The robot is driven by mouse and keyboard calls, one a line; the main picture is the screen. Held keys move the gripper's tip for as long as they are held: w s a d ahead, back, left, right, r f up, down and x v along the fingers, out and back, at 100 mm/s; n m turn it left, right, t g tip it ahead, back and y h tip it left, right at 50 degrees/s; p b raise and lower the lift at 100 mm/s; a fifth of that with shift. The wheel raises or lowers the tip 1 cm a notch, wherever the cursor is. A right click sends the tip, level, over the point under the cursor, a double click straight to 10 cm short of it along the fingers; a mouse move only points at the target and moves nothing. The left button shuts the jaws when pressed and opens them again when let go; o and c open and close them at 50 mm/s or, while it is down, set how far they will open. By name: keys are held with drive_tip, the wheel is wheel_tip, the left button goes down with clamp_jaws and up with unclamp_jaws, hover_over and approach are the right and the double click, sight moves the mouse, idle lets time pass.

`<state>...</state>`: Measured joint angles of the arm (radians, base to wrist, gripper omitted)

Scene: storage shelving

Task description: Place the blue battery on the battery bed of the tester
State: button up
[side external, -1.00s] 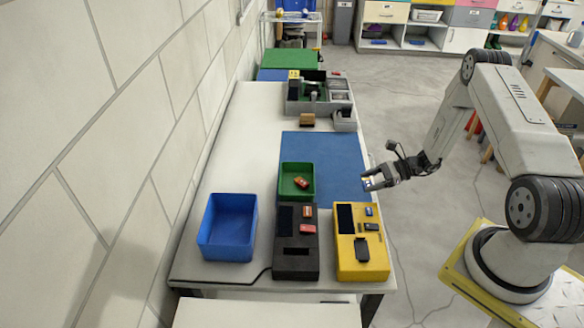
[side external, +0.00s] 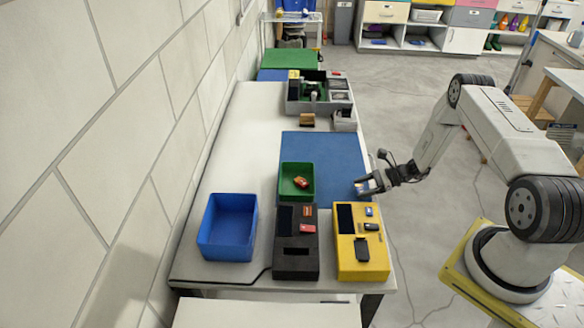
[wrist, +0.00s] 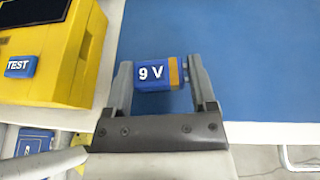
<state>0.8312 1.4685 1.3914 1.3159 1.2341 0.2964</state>
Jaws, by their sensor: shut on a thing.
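The blue battery (wrist: 152,78) is marked "9 V" and has a tan end. My gripper (wrist: 160,66) is shut on it, one finger at each end. In the side view, my gripper (side external: 369,186) holds the battery over the right edge of the blue mat. The yellow tester (side external: 346,268) stands at the near right of the table, nearer the camera than the gripper. It has a dark screen, a blue button and black parts on top. In the wrist view the tester (wrist: 62,65) is at the left, with its blue "TEST" button. I cannot clearly make out the battery bed.
A black device (side external: 296,266) stands left of the tester. A green tray (side external: 283,187) with a red and orange item is behind it, and an empty blue bin (side external: 228,243) is to the left. The blue mat (side external: 320,160) is mostly clear. A grey organizer (side external: 293,106) is farther back.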

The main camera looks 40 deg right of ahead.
drive_tip(key=shift+f, duration=0.35)
drive_tip(key=shift+f, duration=0.2)
drive_tip(key=o, duration=1.2)
drive_tip(key=shift+c, duration=0.2)
drive_tip(key=v, duration=0.8)
drive_tip(key=shift+a, duration=0.1)
